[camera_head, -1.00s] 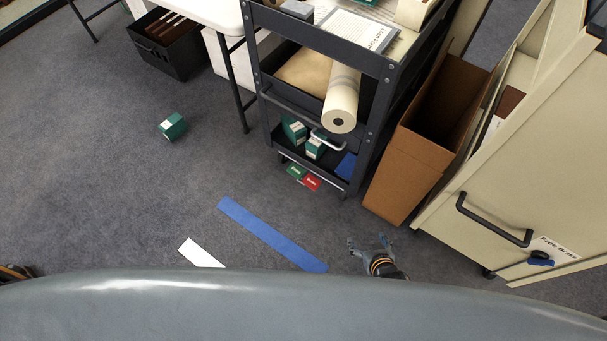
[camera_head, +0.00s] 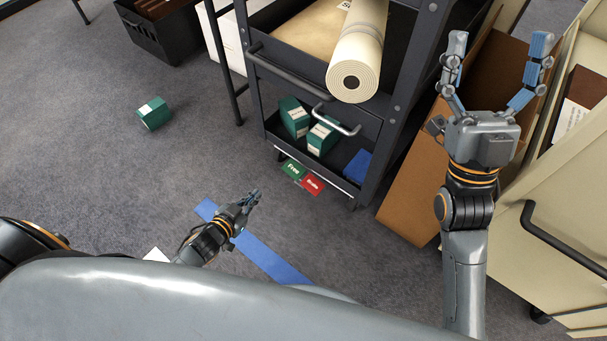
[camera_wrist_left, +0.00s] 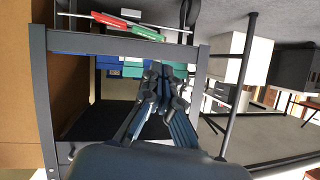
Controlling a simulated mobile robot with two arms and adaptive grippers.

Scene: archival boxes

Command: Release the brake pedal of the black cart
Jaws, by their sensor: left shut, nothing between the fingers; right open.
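The black cart (camera_head: 388,120) stands ahead of me. At its bottom front edge are a green pedal marked Free (camera_head: 292,170) and a red pedal marked Brake (camera_head: 312,184), side by side. In the left wrist view, which looks upside down, the red pedal (camera_wrist_left: 112,20) and green pedal (camera_wrist_left: 146,33) show near the top. My left gripper (camera_head: 256,196) is shut and empty, low over the floor, short of the pedals and a little left of them. My right gripper (camera_head: 497,50) is open and empty, raised right of the cart in front of a cardboard box.
Blue tape (camera_head: 262,255) lies on the carpet below my left gripper. A green box (camera_head: 154,114) lies on the floor at left. The cardboard box (camera_head: 412,195) and a beige cabinet (camera_head: 560,200) crowd the right. Floor before the pedals is clear.

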